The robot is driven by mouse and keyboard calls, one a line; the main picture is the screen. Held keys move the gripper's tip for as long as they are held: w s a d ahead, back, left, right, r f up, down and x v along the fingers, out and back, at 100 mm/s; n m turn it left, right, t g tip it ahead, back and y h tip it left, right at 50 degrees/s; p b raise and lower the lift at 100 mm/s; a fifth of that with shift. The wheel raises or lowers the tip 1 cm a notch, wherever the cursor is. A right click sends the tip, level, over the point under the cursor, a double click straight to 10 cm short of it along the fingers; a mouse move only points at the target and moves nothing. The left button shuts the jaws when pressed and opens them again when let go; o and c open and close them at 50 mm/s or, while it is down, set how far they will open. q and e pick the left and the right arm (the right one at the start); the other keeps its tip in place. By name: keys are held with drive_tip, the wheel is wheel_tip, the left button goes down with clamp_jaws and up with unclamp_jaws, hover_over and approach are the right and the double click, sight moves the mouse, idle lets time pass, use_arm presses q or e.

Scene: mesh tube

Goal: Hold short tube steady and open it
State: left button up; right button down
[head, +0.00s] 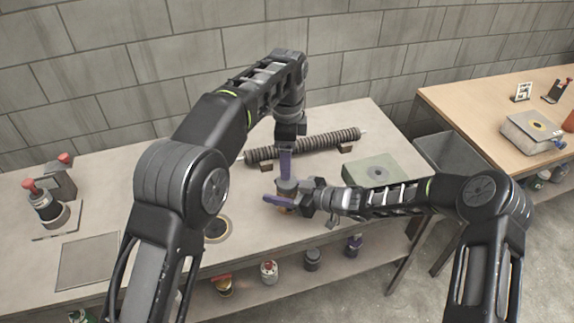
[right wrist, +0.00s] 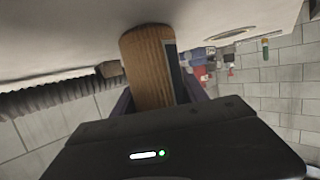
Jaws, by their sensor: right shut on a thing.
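The short tube is a wood-brown cylinder (right wrist: 148,65) with a dark strip along one side; it shows in the right wrist view between my right gripper's purple fingers. My right gripper (head: 279,199) comes in from the right over the table and is shut on the tube. In the head view the tube is mostly hidden by the two grippers, with a grey top part just showing. My left gripper (head: 286,166) points down from above, its purple fingertips at the tube's top. Its fingers overlap in this view, so I cannot tell whether they are open or touching the tube.
A long ribbed tube (head: 303,146) lies on small dark rests behind the grippers. A green-grey box (head: 370,173) and a grey bin (head: 450,152) stand right. A round plate (head: 217,229) and square plate (head: 87,261) lie left. Red-topped devices (head: 45,208) stand at far left.

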use_arm(q)
drive_tip(key=shift+s+a+f, duration=0.1)
drive_tip(key=shift+f, duration=3.85)
drive_tip(key=shift+c, duration=0.2)
drive_tip(key=c, duration=1.4)
drive_tip(key=n, duration=0.3)
drive_tip(key=shift+c, duration=0.2)
drive_tip(key=o, duration=1.6)
drive_tip(key=shift+c, duration=0.2)
drive_tip(key=shift+r, duration=0.1)
drive_tip(key=shift+r, duration=2.2)
